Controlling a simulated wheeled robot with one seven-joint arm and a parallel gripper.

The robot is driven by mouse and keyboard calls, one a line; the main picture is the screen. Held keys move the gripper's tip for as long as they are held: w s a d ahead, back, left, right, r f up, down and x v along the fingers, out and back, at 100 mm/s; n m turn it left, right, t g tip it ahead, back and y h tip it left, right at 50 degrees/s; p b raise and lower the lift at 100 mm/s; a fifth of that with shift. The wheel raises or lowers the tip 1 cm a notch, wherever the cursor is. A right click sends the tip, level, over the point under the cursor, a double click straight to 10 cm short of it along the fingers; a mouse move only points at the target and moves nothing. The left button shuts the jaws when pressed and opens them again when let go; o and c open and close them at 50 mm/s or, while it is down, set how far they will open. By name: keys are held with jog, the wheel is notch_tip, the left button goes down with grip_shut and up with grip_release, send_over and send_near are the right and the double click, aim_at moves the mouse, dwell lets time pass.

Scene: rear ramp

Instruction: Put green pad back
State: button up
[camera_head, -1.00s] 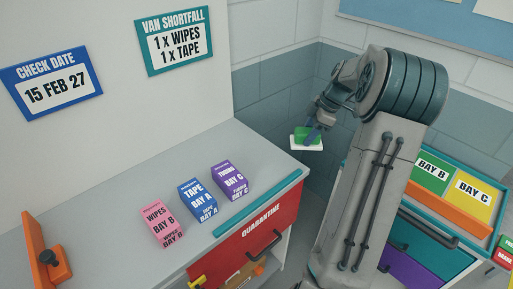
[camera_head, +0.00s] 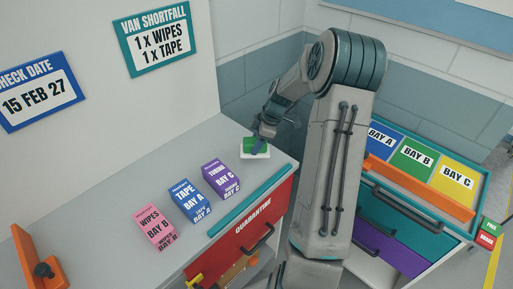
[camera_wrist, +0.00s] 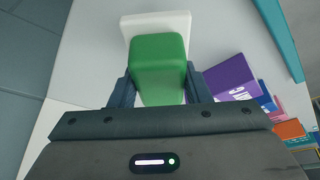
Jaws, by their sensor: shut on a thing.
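The green pad (camera_head: 250,144) is a green block with a white slab at its end, near the far right corner of the grey counter (camera_head: 226,130). My gripper (camera_head: 259,147) is shut on its green part. In the wrist view, the green pad (camera_wrist: 158,62) sits between both dark fingers of my gripper (camera_wrist: 160,88), with the white slab beyond it. Whether the slab touches the counter, I cannot tell.
Purple tubing (camera_head: 221,179), blue tape (camera_head: 189,201) and pink wipes (camera_head: 156,228) boxes stand in a row left of the pad. A red quarantine drawer (camera_head: 247,228) is below the counter. A cart with blue, green and yellow bay cards (camera_head: 411,158) stands right.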

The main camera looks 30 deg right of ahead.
notch_tip(320, 180, down, 3)
jog(key=shift+f+p, duration=0.15)
jog(key=shift+p, duration=0.4)
jog(key=shift+f, duration=0.15)
jog(key=shift+f, duration=0.2)
jog(key=o, duration=1)
jog(key=shift+r, duration=0.1)
jog(key=shift+c, duration=0.2)
jog(key=shift+r, duration=0.1)
